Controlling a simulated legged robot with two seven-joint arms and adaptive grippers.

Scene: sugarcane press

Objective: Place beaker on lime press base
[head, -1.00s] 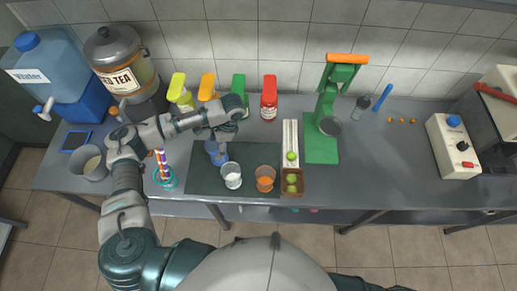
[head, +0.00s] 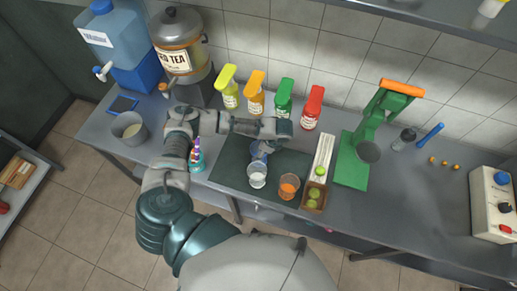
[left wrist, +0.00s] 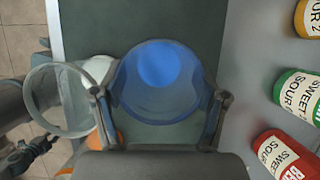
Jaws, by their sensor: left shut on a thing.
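My left gripper (head: 264,145) is over the dark mat (head: 229,170). It is shut on a blue beaker (head: 260,152), which is partly hidden by the gripper. In the left wrist view the beaker (left wrist: 158,80) sits between the two fingers (left wrist: 160,100), seen from above with a blue bottom. I cannot tell whether it touches the mat. The green lime press (head: 376,122) with an orange handle stands to the right, and its flat green base (head: 352,172) is bare in front. My right gripper is not in view.
A glass with white contents (head: 257,177) and an orange glass (head: 289,188) stand close to the beaker. A lime box (head: 315,205) and a white tray (head: 324,153) lie between mat and press. Several sauce bottles (head: 283,98) stand behind.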

